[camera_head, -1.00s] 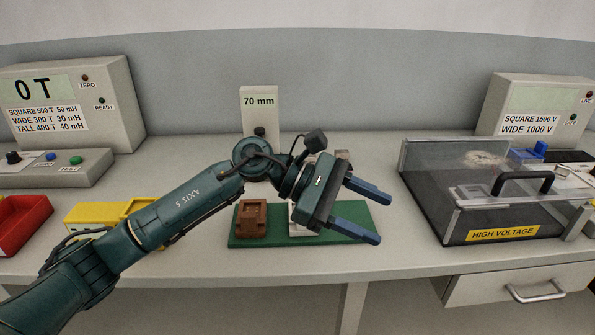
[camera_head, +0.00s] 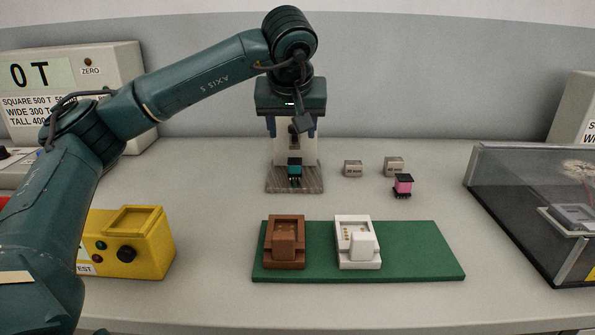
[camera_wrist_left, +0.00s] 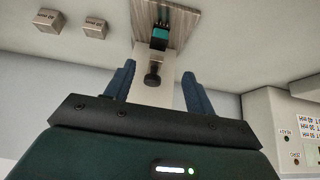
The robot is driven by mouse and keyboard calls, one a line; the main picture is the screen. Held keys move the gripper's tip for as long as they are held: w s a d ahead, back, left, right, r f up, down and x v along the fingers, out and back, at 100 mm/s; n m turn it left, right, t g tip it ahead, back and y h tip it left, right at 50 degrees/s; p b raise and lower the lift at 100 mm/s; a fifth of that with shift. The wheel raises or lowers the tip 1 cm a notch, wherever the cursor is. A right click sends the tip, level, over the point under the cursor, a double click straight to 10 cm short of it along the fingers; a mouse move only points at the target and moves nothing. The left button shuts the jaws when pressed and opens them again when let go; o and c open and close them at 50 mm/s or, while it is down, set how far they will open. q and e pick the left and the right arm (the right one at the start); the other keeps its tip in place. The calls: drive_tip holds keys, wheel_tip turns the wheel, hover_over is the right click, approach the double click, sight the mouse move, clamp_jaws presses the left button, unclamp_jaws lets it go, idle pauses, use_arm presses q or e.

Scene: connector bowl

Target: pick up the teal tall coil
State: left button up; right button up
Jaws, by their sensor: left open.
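The teal tall coil (camera_head: 295,170) is a small teal block with a black top and black feet. It stands on a wood-grained base (camera_head: 311,187) in front of a pale upright post. In the wrist view the teal coil (camera_wrist_left: 161,33) lies beyond my fingertips, roughly midway between their lines. My left gripper (camera_head: 292,128) points down, open and empty, above and behind the coil. In the wrist view its two blue fingers (camera_wrist_left: 157,72) stand apart on either side of the post and a dark knob (camera_wrist_left: 153,75). My right gripper is not in view.
A pink coil (camera_head: 403,184) and two small grey blocks (camera_head: 353,169) stand to the right of the base. A green mat (camera_head: 420,255) with a brown and a white socket lies in front. A yellow tester (camera_head: 140,242) is at left, a clear high-voltage box (camera_head: 530,210) at right.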

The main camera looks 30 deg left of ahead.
sight(295, 161)
use_arm(q)
drive_tip(key=x, duration=0.5)
drive_tip(key=shift+f+b, duration=0.15)
drive_tip(key=shift+b, duration=0.2)
drive_tip(key=shift+d+b+x, duration=0.2)
drive_tip(key=shift+b+x, duration=0.35)
drive_tip(key=shift+x, duration=2.15)
drive_tip(key=shift+s+f, duration=0.1)
drive_tip(key=shift+f, duration=0.05)
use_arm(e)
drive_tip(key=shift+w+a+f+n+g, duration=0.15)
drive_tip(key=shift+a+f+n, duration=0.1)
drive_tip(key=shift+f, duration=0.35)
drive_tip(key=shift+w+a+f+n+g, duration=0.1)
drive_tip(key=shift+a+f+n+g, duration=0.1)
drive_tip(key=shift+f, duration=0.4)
use_arm(q)
drive_tip(key=shift+c, duration=0.2)
drive_tip(key=c, duration=1)
drive_tip(key=shift+c, duration=0.6)
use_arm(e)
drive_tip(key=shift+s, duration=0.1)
